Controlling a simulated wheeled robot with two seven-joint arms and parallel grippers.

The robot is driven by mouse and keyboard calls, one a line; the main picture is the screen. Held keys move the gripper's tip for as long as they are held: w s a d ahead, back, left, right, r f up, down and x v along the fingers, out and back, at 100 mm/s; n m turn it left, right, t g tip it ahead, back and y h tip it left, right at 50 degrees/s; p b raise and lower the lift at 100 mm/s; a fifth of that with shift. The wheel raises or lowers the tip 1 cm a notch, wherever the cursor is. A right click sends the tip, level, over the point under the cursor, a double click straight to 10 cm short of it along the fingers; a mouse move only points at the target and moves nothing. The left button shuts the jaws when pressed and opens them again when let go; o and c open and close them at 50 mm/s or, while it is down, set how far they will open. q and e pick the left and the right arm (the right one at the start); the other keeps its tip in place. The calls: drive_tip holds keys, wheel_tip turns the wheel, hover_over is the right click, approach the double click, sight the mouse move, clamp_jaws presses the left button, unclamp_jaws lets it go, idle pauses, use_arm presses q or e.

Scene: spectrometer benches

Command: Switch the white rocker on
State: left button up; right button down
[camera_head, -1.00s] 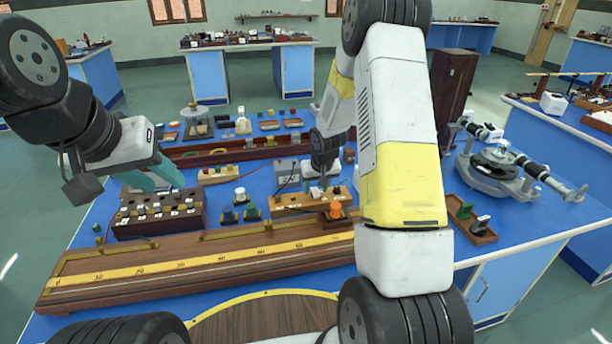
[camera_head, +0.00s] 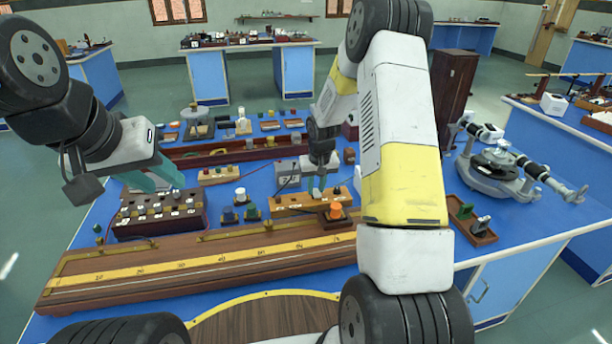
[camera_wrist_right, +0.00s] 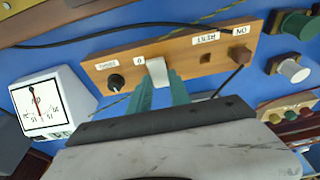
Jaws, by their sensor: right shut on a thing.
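The white rocker (camera_wrist_right: 157,70) stands on a wooden board (camera_wrist_right: 205,57) in the right wrist view, beside a black knob. My right gripper (camera_wrist_right: 159,80) has its teal fingertips at the rocker's near end, one on each side, and is shut on it. In the head view this board (camera_head: 290,203) lies mid-bench, and my right gripper (camera_head: 317,188) reaches down onto it; the rocker itself is hard to make out there. My left gripper (camera_head: 158,178) hangs over the dark switch box (camera_head: 150,222) at the left; its fingertip gap is unclear.
A white dial meter (camera_wrist_right: 50,103) stands left of the board in the wrist view. A long wooden scale rail (camera_head: 200,258) lies in front of the board. An orange knob (camera_head: 336,210) is close to my right gripper. A spectrometer (camera_head: 500,168) stands at right.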

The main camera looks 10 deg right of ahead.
drive_tip(key=c, duration=1.2)
unclamp_jaws()
drive_tip(key=shift+v, duration=3.9)
drive_tip(key=w+r+v, duration=0.1)
drive_tip(key=w+v, duration=0.1)
drive_tip(key=v, duration=0.6)
hover_over(317, 195)
drive_tip(key=s, duration=0.5)
drive_tip(key=s+a+r+t, duration=0.2)
drive_tip(key=s+r, duration=0.7)
drive_tip(key=s+a+r+y, duration=0.1)
drive_tip(key=s+r, duration=0.1)
drive_tip(key=s, duration=0.6)
drive_tip(key=s+a+r+t+y, duration=0.1)
drive_tip(key=s+r, duration=0.1)
drive_tip(key=s, duration=0.6)
drive_tip(key=shift+s+a+r, duration=0.2)
drive_tip(key=shift+a+r, duration=0.15)
